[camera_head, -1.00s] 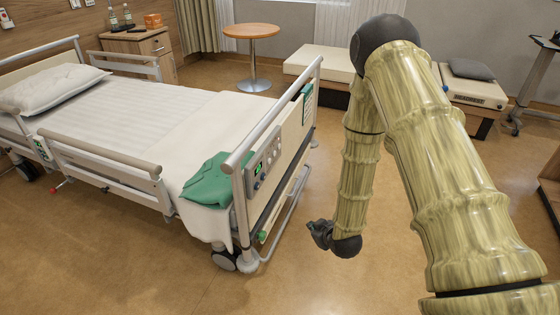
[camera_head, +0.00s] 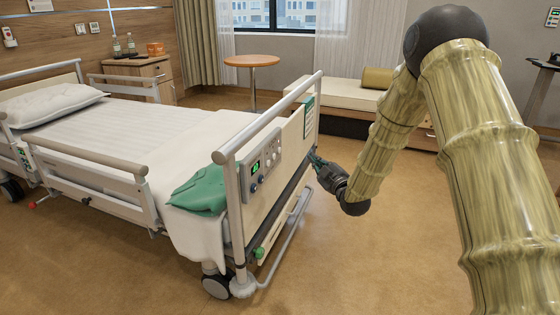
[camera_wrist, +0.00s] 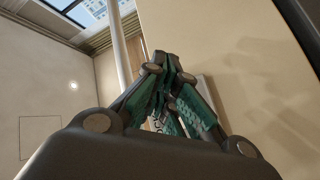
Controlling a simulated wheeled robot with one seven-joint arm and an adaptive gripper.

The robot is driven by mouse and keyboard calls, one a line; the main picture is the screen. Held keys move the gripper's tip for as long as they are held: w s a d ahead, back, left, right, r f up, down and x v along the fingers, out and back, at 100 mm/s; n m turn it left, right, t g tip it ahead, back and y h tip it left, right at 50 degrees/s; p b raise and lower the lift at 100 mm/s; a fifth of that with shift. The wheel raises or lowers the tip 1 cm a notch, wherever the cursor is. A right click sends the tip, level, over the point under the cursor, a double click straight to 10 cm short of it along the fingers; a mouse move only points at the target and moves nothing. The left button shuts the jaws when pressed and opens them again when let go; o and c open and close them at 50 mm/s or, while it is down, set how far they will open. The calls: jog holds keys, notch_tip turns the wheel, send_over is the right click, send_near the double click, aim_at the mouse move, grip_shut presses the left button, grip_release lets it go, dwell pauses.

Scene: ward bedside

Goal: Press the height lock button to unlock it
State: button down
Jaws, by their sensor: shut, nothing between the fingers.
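The bed's control panel (camera_head: 262,165) is on the outer face of the footboard (camera_head: 290,140), with a small green-lit display (camera_head: 256,167) and several knobs or buttons. I cannot tell which one is the height lock button. My gripper (camera_head: 316,160) is shut and empty, to the right of the panel near the footboard's far end. I cannot tell whether it touches the board. In the wrist view, my gripper (camera_wrist: 170,62) shows dark fingers with green pads closed together, beside a pale flat surface. The panel does not clearly show there.
A green cloth (camera_head: 198,190) lies over the bed's foot corner. A grey rail (camera_head: 265,120) runs along the footboard top, and a low bar (camera_head: 290,240) is below. A bench (camera_head: 350,95) and round table (camera_head: 252,61) stand behind. The floor (camera_head: 370,265) in front is clear.

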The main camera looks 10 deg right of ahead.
aim_at(279, 150)
jog(key=shift+w+r, duration=0.1)
jog(key=shift+r, duration=0.05)
jog(key=w+a+b, duration=0.1)
jog(key=w+a, duration=0.4)
jog(key=a, duration=0.2)
dwell(0.7)
jog(key=shift+a, duration=0.2)
dwell(1.2)
jog(key=shift+w+a, duration=0.2)
jog(key=shift+a, duration=0.05)
